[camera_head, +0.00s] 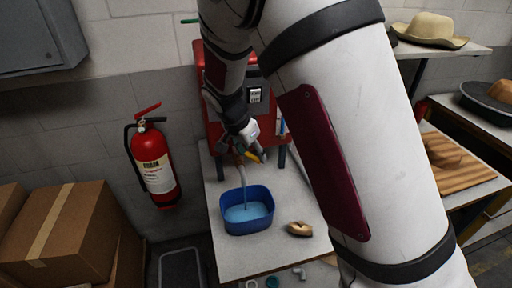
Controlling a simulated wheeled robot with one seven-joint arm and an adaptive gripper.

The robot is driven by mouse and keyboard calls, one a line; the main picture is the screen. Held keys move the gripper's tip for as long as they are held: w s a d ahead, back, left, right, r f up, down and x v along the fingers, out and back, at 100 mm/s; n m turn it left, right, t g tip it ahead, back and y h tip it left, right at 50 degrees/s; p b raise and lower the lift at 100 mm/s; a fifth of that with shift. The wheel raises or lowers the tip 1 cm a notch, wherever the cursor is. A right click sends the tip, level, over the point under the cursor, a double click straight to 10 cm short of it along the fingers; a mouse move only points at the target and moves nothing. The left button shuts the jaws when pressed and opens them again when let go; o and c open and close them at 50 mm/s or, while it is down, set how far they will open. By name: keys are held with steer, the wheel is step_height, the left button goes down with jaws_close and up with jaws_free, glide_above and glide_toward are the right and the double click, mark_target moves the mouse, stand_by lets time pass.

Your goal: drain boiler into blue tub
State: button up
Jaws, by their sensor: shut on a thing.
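The boiler is a red unit (210,80) standing on legs on the grey bench, partly hidden behind my arm. The blue tub (263,221) stands upright on the bench below and in front of it, with light blue water inside. A pale hose or stream (242,175) runs down from under the boiler into the tub; I cannot tell where hose ends and water begins. My gripper (257,150) is low at the boiler's front, above the tub, and appears shut on a small yellow handle (259,157). The fingers are small and partly hidden.
A tan object (299,229) lies on the bench (240,262) right of the tub. A red fire extinguisher (153,165) hangs on the wall at left. Cardboard boxes (62,230) stand lower left. Hats (428,30) rest on tables at right.

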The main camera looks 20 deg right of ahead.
steer(key=m, duration=0.1)
steer(key=s+a+m+g+p, duration=0.1)
steer(key=shift+a+f+m+h, duration=0.15)
steer(key=shift+m+h, duration=0.15)
steer(key=shift+m, duration=0.1)
steer(key=shift+s+a+f+m+g, duration=0.1)
steer(key=shift+a+m+g, duration=0.4)
steer(key=shift+m, duration=0.45)
steer(key=shift+a+m+g, duration=0.4)
steer(key=shift+a+m, duration=0.15)
steer(key=shift+m, duration=0.4)
steer(key=o, duration=1.7)
steer(key=shift+a+r, duration=0.1)
steer(key=shift+r, duration=0.1)
steer(key=shift+a+r, duration=0.15)
steer(key=shift+r, duration=0.15)
steer(key=v, duration=1.1)
